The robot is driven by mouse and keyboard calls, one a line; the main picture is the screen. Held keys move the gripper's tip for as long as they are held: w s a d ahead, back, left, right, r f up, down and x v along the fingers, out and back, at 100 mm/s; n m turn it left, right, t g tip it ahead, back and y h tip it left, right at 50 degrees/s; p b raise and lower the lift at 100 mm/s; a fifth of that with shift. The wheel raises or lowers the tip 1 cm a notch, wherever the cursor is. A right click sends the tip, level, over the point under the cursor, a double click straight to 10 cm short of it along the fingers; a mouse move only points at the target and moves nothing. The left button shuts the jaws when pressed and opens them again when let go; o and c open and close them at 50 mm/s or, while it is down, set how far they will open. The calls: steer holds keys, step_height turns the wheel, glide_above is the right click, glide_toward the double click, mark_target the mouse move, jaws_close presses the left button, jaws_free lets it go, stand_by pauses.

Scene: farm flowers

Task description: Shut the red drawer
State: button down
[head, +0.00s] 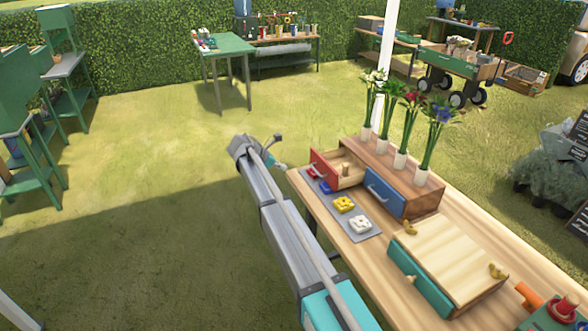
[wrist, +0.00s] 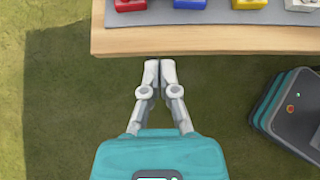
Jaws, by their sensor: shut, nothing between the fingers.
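The red drawer (head: 322,170) is pulled out of the wooden cabinet (head: 374,158) on the table, with its light handle on the front and a small wooden object (head: 345,169) inside. The blue drawer (head: 384,196) beside it looks closed. My gripper (head: 281,166) is to the left of the red drawer, apart from it, off the table's edge. In the wrist view my gripper (wrist: 160,64) has its two fingers together, empty, just outside the table edge (wrist: 215,42). The red drawer is not in the wrist view.
A grey mat (head: 340,222) holds red, blue, yellow and white pieces in front of the cabinet. Several flower vases (head: 401,157) stand on top. A wooden box with a green front (head: 428,285) sits nearer. Open grass (head: 150,170) lies to the left.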

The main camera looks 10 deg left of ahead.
steer(key=b+x, duration=0.6)
steer(key=x, duration=0.4)
steer(key=shift+a+f, duration=0.1)
steer(key=shift+w+d+r, duration=0.2)
steer(key=shift+w+d, duration=0.1)
steer(key=shift+d, duration=0.15)
steer(key=shift+w+d+r, duration=0.25)
steer(key=shift+w+d, duration=0.05)
steer(key=shift+d, duration=0.1)
steer(key=shift+w+d+r+p, duration=0.15)
steer(key=shift+w+d+p, duration=0.25)
steer(key=shift+d, duration=0.35)
steer(key=shift+w+a, duration=0.1)
steer(key=shift+w, duration=0.05)
